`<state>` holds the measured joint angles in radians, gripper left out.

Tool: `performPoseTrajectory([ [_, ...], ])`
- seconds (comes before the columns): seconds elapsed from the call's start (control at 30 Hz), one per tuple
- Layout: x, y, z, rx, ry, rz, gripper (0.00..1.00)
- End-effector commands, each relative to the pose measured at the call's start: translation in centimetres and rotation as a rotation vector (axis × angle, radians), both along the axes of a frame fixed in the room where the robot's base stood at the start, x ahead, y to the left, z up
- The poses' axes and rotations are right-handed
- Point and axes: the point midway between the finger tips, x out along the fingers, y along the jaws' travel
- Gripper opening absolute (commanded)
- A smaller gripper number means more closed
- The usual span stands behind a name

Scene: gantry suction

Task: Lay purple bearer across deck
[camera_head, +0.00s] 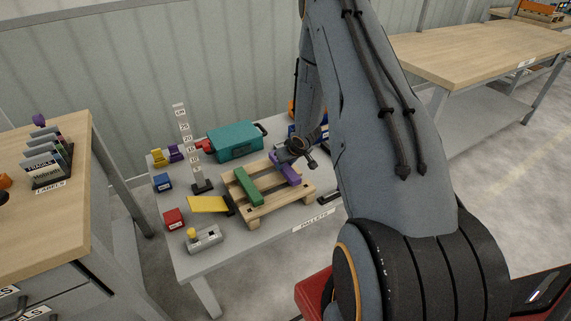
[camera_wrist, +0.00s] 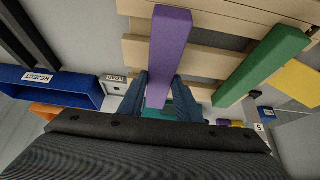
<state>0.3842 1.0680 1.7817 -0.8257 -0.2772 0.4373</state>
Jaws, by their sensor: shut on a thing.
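The purple bearer (camera_head: 290,173) is a straight bar over the right part of the wooden pallet deck (camera_head: 256,214). In the wrist view the purple bearer (camera_wrist: 170,40) runs away from between my fingers, crossing the slats of the deck (camera_wrist: 222,24). My gripper (camera_head: 284,158) is shut on its far end; the fingers (camera_wrist: 161,95) stand on either side of it. I cannot tell whether it touches the slats or hangs just above them. A green bearer (camera_head: 249,187) lies across the deck to the left, roughly parallel; it also shows in the wrist view (camera_wrist: 262,66).
A teal case (camera_head: 234,142) stands behind the deck. A blue REJECT bin (camera_wrist: 52,88) is near my gripper.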

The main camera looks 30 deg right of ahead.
Motion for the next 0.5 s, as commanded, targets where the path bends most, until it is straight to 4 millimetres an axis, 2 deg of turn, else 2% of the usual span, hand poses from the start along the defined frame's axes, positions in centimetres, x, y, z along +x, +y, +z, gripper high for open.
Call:
performPoseTrajectory([
  [0.5,0.04,-0.01,-0.76,0.000,-0.001,0.000,0.06],
])
